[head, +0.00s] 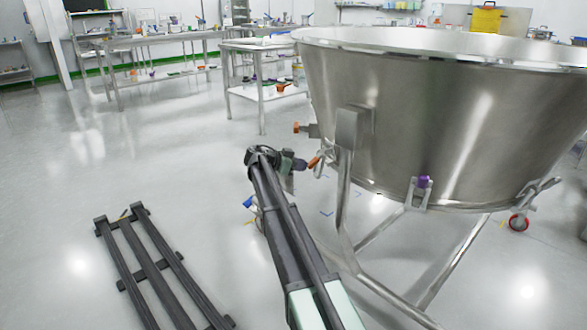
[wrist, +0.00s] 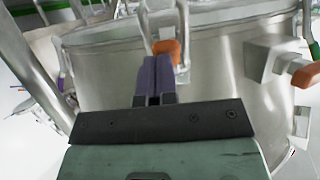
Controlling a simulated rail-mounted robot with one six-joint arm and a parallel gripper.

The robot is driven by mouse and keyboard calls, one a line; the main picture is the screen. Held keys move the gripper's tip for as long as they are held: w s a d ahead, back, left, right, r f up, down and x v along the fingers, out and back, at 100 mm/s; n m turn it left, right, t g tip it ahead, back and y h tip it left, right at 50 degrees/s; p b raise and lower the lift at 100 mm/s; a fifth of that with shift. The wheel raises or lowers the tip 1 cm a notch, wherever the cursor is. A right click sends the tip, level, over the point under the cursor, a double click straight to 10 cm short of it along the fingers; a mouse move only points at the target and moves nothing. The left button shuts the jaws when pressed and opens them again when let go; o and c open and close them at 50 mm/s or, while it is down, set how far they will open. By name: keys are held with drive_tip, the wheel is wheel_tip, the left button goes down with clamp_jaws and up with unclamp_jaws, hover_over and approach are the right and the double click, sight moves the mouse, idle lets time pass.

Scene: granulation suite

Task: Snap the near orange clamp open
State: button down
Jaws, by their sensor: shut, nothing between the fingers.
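The near orange clamp (head: 314,162) is on the side of the big steel bowl (head: 420,110), low on its left. In the wrist view its orange handle (wrist: 167,47) stands straight ahead of my gripper (wrist: 155,62), with steel bars around it. My gripper's dark purple fingers are together and empty. Their tips overlap the lower edge of the handle in the picture; I cannot tell whether they touch it. In the head view my gripper (head: 302,164) is just left of the clamp. A second orange part (head: 297,128) sits farther back; an orange handle (wrist: 305,75) shows at the right in the wrist view.
A purple-handled clamp (head: 423,182) is on the bowl's front. Steel legs (head: 345,205) run down beside my arm, with a caster (head: 518,222) at right. A dark rail frame (head: 150,260) lies on the left floor.

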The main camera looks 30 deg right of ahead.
drive_tip(key=shift+d+f, duration=0.1)
drive_tip(key=shift+f, duration=0.2)
idle(0.4)
drive_tip(key=p+v, duration=0.3)
drive_tip(key=v, duration=1)
drive_tip(key=shift+f+p, duration=0.15)
drive_tip(key=shift+p, duration=0.25)
